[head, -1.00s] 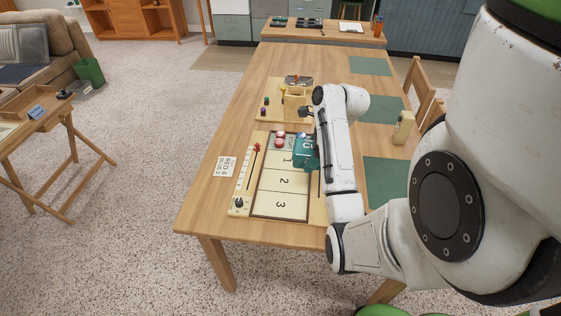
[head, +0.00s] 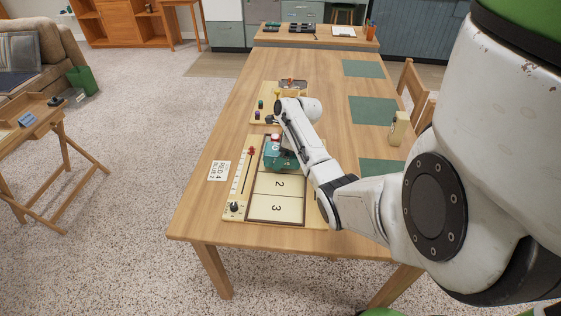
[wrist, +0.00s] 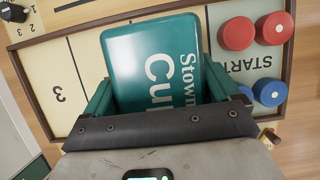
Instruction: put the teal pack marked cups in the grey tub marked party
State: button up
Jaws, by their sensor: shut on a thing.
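The teal pack (head: 283,162) is in my gripper, above the game board on the wooden table. In the wrist view the pack (wrist: 150,58) shows white letters, "Stown" and "Cu", the rest cut off. My gripper (wrist: 162,95) is shut on it, with one teal finger along each side. In the head view my gripper is largely hidden by the arm. A small grey container (head: 73,97) sits on the floor at the far left by the sofa; I cannot read any mark on it, so I cannot tell if it is the party tub.
The game board (head: 278,207) has red and blue discs (wrist: 237,33) near START, close to the pack. A score card (head: 219,170), green mats (head: 362,68) and a chair (head: 414,88) are around. A green bin (head: 83,80) and tray stand (head: 45,128) are left, with open carpet between.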

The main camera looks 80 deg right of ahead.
jog(key=shift+f, duration=1.3)
jog(key=shift+a, duration=0.1)
jog(key=shift+f, duration=0.15)
jog(key=o, duration=0.9)
jog(key=shift+c, duration=0.2)
